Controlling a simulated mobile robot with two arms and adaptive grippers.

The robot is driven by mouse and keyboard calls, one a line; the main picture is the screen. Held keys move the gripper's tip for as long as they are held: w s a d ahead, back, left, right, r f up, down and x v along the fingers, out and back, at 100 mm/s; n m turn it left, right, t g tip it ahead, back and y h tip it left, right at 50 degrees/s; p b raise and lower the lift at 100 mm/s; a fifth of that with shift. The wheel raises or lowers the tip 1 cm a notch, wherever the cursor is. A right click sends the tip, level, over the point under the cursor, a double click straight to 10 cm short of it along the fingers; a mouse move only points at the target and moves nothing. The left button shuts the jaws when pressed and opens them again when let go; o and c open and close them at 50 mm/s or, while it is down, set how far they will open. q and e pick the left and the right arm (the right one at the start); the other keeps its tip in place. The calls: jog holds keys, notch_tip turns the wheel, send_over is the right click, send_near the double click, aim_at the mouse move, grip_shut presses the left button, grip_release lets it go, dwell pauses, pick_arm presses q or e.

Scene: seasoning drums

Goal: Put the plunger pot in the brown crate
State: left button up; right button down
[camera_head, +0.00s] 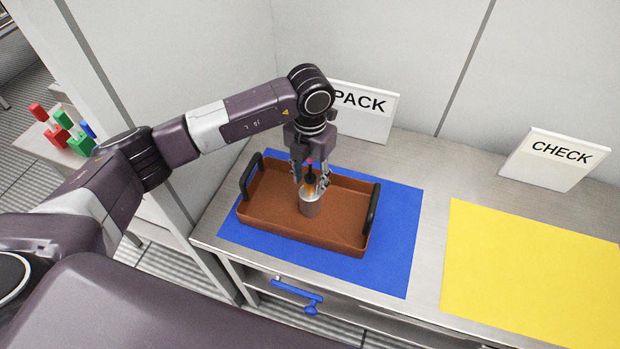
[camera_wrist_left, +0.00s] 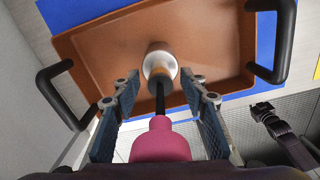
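The plunger pot (camera_head: 311,207) is a small silver pot with an orange-tan upper part, a thin black stem and a pink knob (camera_wrist_left: 160,142). It appears upright inside the brown crate (camera_head: 275,231), near the middle of its floor. The crate also shows in the left wrist view (camera_wrist_left: 215,50), with a black handle at each end. My left gripper (camera_head: 310,178) points down over the pot. Its fingers (camera_wrist_left: 160,100) stand apart on both sides of the knob and stem, with gaps visible. My right gripper (camera_wrist_left: 265,112) seems to show small and dark in the left wrist view; its fingers are unclear.
The crate sits on a blue mat (camera_head: 397,240) on the counter. A PACK sign (camera_head: 362,112) stands behind it. A yellow mat (camera_head: 530,275) and a CHECK sign (camera_head: 553,158) are at right.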

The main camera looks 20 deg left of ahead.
pick_arm(q)
notch_tip(320, 180, up, 11)
jog(key=b, duration=0.3)
jog(key=shift+f+b, duration=0.1)
jog(key=shift+b, duration=0.2)
jog(key=shift+r, duration=0.4)
